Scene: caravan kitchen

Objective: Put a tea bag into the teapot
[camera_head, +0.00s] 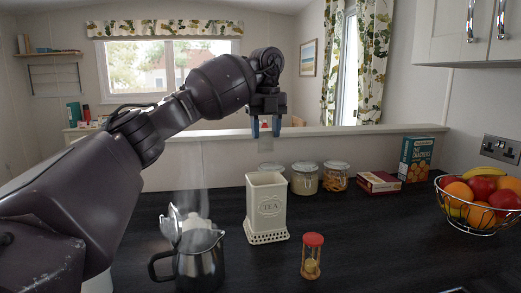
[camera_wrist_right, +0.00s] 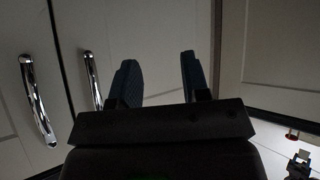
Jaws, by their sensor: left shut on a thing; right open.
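My left gripper (camera_head: 266,133) is raised above and behind the canister. It is shut on what looks like a pale tea bag (camera_head: 265,145), faint against the wall. In the right wrist view my right gripper (camera_wrist_right: 158,75) is open and empty, facing white cupboard doors.
A red-capped sand timer (camera_head: 312,256) stands right of the canister. Glass jars (camera_head: 305,178), a dark red box (camera_head: 378,182), a cracker box (camera_head: 417,158) and a wire fruit bowl (camera_head: 480,205) line the back and right. The dark counter (camera_head: 375,245) is clear at front right.

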